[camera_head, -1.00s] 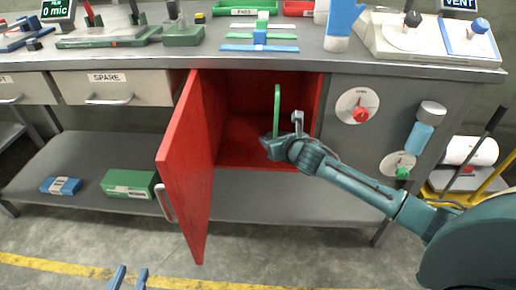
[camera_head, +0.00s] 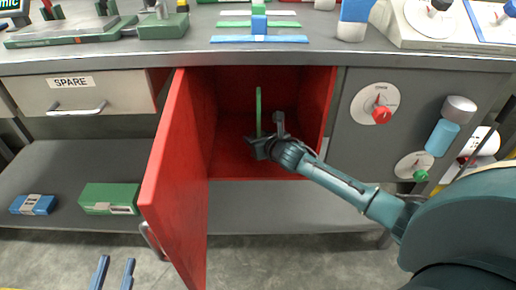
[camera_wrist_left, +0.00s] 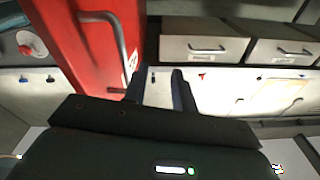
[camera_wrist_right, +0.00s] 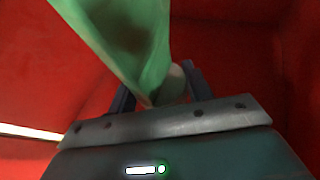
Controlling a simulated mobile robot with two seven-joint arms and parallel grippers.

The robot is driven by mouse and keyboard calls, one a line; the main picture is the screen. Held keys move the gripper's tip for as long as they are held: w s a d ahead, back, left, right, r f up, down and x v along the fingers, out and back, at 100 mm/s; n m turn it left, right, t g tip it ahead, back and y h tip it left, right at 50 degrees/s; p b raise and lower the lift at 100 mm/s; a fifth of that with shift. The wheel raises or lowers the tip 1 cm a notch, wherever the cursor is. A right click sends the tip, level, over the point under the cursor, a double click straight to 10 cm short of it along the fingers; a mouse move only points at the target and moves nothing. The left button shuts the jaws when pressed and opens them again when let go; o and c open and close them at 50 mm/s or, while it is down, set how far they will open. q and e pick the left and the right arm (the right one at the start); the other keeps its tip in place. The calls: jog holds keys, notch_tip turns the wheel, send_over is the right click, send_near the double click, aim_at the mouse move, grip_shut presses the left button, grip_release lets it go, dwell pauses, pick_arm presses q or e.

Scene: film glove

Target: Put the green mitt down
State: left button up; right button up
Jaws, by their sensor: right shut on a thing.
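The green mitt (camera_head: 259,112) shows edge-on as a thin upright strip inside the open red cabinet (camera_head: 230,95). My right gripper (camera_head: 262,145) is in the cabinet, shut on the mitt near its lower end. In the right wrist view the mitt (camera_wrist_right: 135,40) rises from between the fingers (camera_wrist_right: 160,88), with red walls around it. Whether the mitt touches the cabinet floor cannot be told. My left gripper (camera_head: 114,273) is open and empty at the bottom of the head view; its fingers (camera_wrist_left: 160,85) stand apart in the left wrist view.
The red cabinet door (camera_head: 178,170) stands open to the left of my right arm. A bench top with several tools and blocks runs above. A green box (camera_head: 110,198) and a blue box (camera_head: 33,204) lie on the lower shelf. Dials (camera_head: 374,104) are on the right panel.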

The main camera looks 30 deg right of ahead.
notch_tip(320, 180, down, 3)
jog(key=shift+f+b, duration=0.1)
jog(key=shift+b, duration=0.5)
pick_arm(q)
jog(key=shift+w+d, duration=0.1)
jog(key=shift+d, duration=0.05)
pick_arm(e)
jog(key=o, duration=1)
